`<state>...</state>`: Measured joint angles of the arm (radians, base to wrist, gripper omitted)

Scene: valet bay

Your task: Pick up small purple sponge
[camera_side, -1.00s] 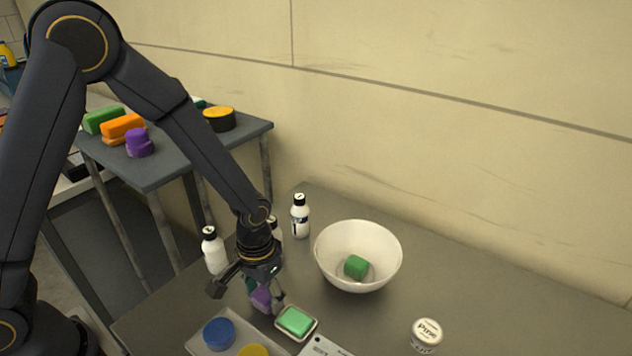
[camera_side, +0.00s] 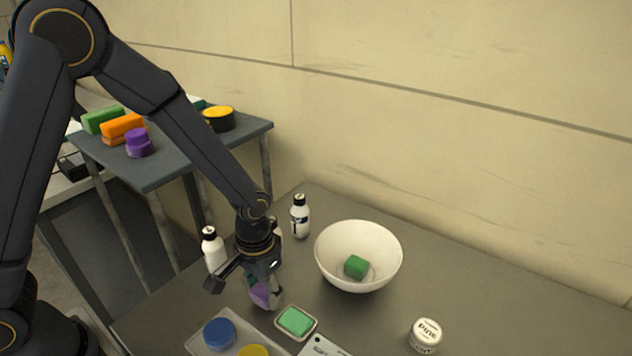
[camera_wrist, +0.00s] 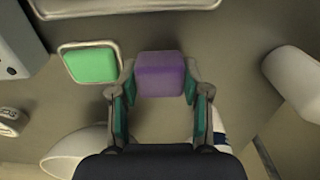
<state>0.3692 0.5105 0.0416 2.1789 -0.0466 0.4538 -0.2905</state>
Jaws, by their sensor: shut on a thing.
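The small purple sponge (camera_wrist: 161,76) is a block between my two fingertips in the wrist view. In the side view the sponge (camera_side: 260,293) shows partly, covered by the fingers. My gripper (camera_side: 265,292) points down over the table and is shut on the sponge; it also shows in the wrist view (camera_wrist: 160,88). The sponge is beside the green block in its small tray. I cannot tell whether the sponge touches the table.
A small tray (camera_side: 280,323) with a green block (camera_side: 296,320) is just right of my gripper. A white bowl (camera_side: 330,272) holding a green cube (camera_side: 356,267) stands further right. White bottles (camera_side: 300,216) (camera_side: 213,251) stand behind and left. A tray with blue (camera_side: 219,333) and yellow discs is in front.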

